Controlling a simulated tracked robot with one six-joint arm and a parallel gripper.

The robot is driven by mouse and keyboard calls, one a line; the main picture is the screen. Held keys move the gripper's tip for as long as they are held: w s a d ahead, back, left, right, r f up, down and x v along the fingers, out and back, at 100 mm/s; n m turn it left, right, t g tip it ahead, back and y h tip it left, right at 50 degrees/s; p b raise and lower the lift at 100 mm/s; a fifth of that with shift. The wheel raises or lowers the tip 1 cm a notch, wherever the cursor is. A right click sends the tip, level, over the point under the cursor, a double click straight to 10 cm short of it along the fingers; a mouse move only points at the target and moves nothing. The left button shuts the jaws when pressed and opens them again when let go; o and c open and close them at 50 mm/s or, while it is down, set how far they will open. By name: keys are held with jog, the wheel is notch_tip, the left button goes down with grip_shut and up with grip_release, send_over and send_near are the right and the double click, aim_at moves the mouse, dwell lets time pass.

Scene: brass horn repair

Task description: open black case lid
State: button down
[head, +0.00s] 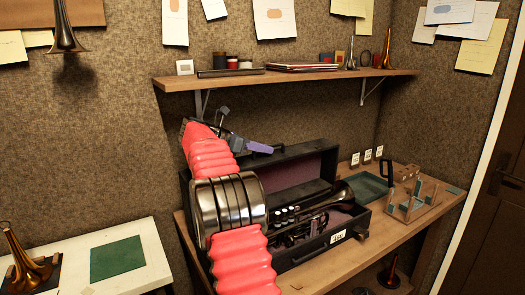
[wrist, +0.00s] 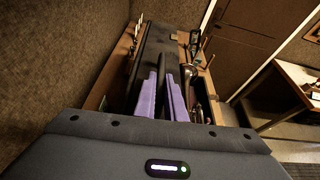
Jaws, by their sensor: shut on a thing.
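The black case (head: 310,250) sits on the wooden bench with its lid (head: 300,172) raised along the back, showing a dark purple lining. A dark horn with a bell (head: 340,193) and valves lies inside the case. My gripper (head: 262,148) has purple fingers and is at the lid's upper edge in the head view. In the wrist view, the fingers (wrist: 170,75) stand on both sides of the dark lid (wrist: 160,42) and are shut on it. My arm hides the left part of the case and lid in the head view.
A wall shelf (head: 300,78) with tins, books and small horns hangs above the case. A green tray (head: 366,187) and a wooden rack (head: 410,205) stand to its right on the bench (head: 365,250). A white table (head: 120,227) stands at the left.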

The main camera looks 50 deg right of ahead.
jog(key=shift+w+a, duration=0.15)
jog(key=shift+w, duration=0.05)
jog(key=c, duration=2.2)
grip_release()
jog(key=shift+s, duration=0.1)
jog(key=shift+o, duration=0.5)
jog(key=shift+s+d, duration=0.25)
jog(key=shift+s, duration=0.05)
jog(key=v, duration=1.3)
jog(key=shift+w+a+r, duration=0.1)
jog(key=shift+w+a, duration=0.1)
jog(key=shift+a, duration=0.15)
jog(key=shift+c, duration=0.3)
